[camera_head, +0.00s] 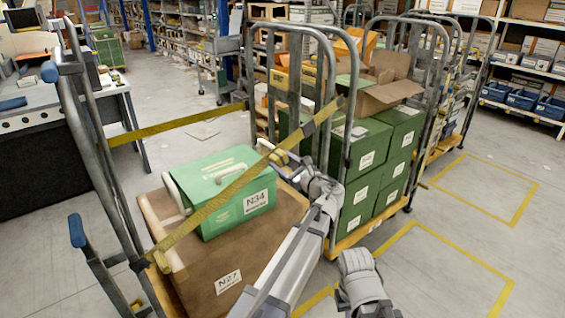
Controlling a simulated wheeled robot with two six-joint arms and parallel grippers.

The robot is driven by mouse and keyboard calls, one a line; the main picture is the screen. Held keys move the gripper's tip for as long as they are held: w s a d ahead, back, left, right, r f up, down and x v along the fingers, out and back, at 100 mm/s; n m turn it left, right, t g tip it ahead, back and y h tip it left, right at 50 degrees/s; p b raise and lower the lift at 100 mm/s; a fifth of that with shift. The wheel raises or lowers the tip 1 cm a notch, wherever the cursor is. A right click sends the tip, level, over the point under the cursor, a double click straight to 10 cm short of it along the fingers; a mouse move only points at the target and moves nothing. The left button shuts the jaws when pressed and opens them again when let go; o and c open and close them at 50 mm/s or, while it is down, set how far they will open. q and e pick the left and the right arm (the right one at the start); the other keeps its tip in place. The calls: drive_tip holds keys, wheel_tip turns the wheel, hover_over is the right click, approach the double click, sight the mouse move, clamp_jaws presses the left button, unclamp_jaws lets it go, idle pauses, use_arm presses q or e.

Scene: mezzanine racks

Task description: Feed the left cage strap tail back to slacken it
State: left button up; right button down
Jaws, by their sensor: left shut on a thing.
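A yellow strap (225,194) runs diagonally across the open front of the left roll cage (98,165), from the low left rail to the right-hand upright. The fingers partly hide where tail and strap meet. Behind the strap, a green case (228,178) marked N34 sits on a brown box (222,262) marked N27. My right gripper is not in view.
A second yellow strap (180,124) crosses the cage's far side. A neighbouring cage to the right holds several green boxes (372,150) and an open carton (388,92). A desk (60,110) stands at left. Yellow-lined floor (450,265) at right is clear.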

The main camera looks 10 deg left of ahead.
use_arm(q)
clamp_jaws()
drive_tip(key=w+d+r+p, duration=0.1)
drive_tip(key=w, duration=0.1)
drive_tip(key=w+d+r+p, duration=0.1)
drive_tip(key=w+d, duration=0.1)
drive_tip(key=w+d+r+p, duration=0.1)
drive_tip(key=shift+w+d, duration=0.2)
drive_tip(key=shift+w, duration=0.2)
drive_tip(key=shift+s, duration=0.1)
drive_tip(key=o, duration=0.9)
unclamp_jaws()
drive_tip(key=shift+f, duration=0.1)
drive_tip(key=shift+o, duration=1.2)
